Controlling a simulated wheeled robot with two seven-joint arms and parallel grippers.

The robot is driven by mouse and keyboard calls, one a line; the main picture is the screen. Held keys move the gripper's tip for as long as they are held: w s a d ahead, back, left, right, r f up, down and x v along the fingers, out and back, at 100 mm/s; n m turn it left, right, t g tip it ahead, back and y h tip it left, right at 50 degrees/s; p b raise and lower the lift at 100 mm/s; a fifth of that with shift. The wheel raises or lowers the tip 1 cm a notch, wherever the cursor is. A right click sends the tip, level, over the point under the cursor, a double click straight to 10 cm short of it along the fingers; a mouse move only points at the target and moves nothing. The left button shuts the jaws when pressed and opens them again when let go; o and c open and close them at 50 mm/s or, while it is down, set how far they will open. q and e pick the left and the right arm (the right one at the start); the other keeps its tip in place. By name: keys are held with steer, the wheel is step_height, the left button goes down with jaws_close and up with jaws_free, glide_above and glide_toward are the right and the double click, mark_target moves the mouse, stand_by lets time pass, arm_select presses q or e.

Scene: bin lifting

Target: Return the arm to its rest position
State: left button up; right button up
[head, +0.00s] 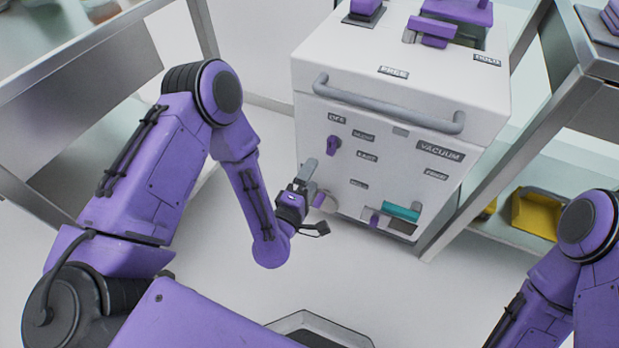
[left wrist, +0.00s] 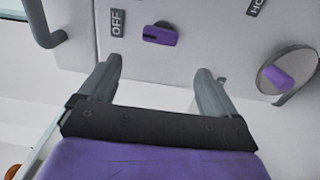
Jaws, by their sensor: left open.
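My left arm (head: 180,150) is purple with dark joints and comes in from the left in the head view. It is bent at a high elbow, with its forearm hanging down. My left gripper (head: 318,198) is in front of the white machine's front panel. In the left wrist view, the left gripper (left wrist: 156,88) is open with nothing between its two grey fingers. A purple knob (left wrist: 160,35) is on the panel beyond the fingers, beside an OFF label. My right arm (head: 585,240) shows in part at the right edge; its gripper is out of view.
The white machine (head: 455,100) has a grey bar handle (head: 385,105) and a teal part (head: 401,212) low on its front. Metal shelving stands at left and right, the right one holding a yellow bin (head: 538,212). Pale floor lies between my left arm and the machine.

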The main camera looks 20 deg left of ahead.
stand_by(0.3)
arm_select(q)
steer(key=s+a+f+m+g, duration=0.2)
steer(key=s+f+m+g, duration=0.55)
steer(key=f, duration=0.35)
steer(key=s+a+f+m+g+y, duration=0.2)
steer(key=s+a+f+g, duration=0.15)
steer(key=s, duration=0.45)
steer(key=s+a+f+m+g+y, duration=0.1)
steer(key=s+a+f+m+g, duration=0.15)
steer(key=s+a, duration=0.45)
steer(key=s+r+p, duration=0.1)
steer(key=r+p, duration=1)
steer(key=s+r+n+g+y+p, duration=0.1)
steer(key=s+r+p, duration=0.1)
steer(key=r+p, duration=0.9)
steer(key=shift+s+d+r, duration=0.2)
steer(key=shift+s+r, duration=0.1)
steer(key=shift+r, duration=0.1)
